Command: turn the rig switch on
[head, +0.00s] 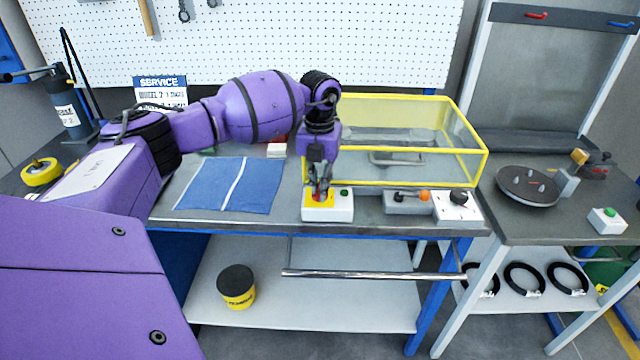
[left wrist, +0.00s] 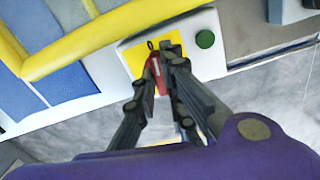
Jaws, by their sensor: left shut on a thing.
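The rig switch is a white box (head: 342,214) at the front edge of the bench, with a yellow plate, a red handle and a green button (head: 344,192). In the left wrist view the red handle (left wrist: 152,76) stands on the yellow plate (left wrist: 166,46), close to a black mark like a 0. My left gripper (head: 319,190) points down over the plate and is shut on the red handle, its fingers hiding part of it. The green button (left wrist: 205,39) is beside the fingers, untouched. My right gripper is not in view.
A yellow-framed clear enclosure (head: 470,168) stands behind the switch. A grey box with an orange-tipped lever (head: 410,203) and a white box with a black knob (head: 457,208) sit to the right. A blue mat (head: 215,185) lies left. A metal rail (head: 370,275) runs below the front edge.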

